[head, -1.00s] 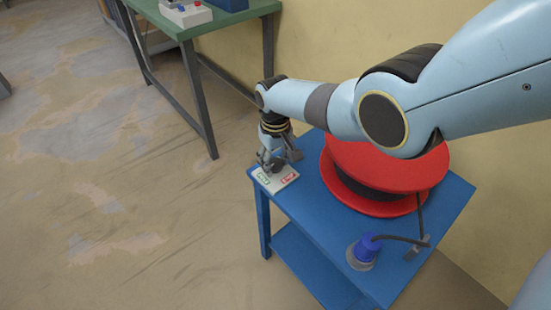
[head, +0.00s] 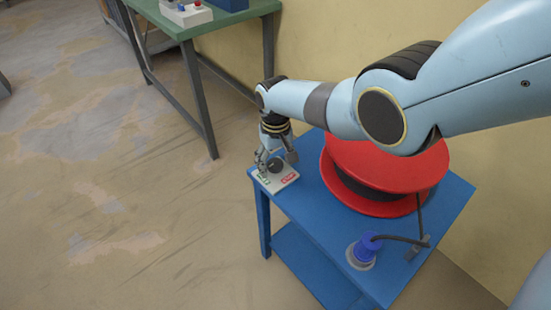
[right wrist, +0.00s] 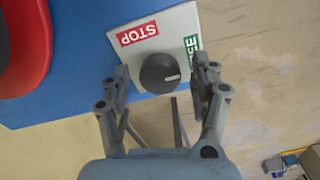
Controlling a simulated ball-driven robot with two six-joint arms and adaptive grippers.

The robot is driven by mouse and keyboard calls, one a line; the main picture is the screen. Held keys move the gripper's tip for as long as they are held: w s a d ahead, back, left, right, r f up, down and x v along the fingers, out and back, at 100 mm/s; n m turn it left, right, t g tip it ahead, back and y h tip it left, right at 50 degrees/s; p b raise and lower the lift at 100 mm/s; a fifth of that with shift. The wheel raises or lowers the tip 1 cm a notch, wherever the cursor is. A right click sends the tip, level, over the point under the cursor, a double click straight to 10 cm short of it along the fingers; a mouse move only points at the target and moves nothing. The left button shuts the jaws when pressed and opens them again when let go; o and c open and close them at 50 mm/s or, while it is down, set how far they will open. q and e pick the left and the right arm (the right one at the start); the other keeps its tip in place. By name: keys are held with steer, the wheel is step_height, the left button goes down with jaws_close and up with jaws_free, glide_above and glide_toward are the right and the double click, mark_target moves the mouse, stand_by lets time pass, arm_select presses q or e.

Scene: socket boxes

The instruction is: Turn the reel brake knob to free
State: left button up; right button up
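The reel brake knob (right wrist: 160,73) is a dark round knob on a white plate (right wrist: 180,18), between a red STOP label (right wrist: 138,34) and a partly hidden green label (right wrist: 192,44). Its pale pointer mark faces right in the right wrist view, roughly the green label's side and a little below it. My right gripper (right wrist: 160,72) is open, one finger on each side of the knob with a gap on both sides. In the head view my right gripper (head: 275,162) is low over the plate at the table corner. My left gripper is not in view.
The blue table (head: 310,215) carries a red reel (head: 385,165) right of the plate and a blue plug (head: 366,247) with a dark cable near the front. A green table (head: 215,22) with boxes stands at the back left.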

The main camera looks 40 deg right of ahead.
mark_target(276, 163)
step_height(276, 163, up, 12)
stand_by(0.8)
stand_by(0.4)
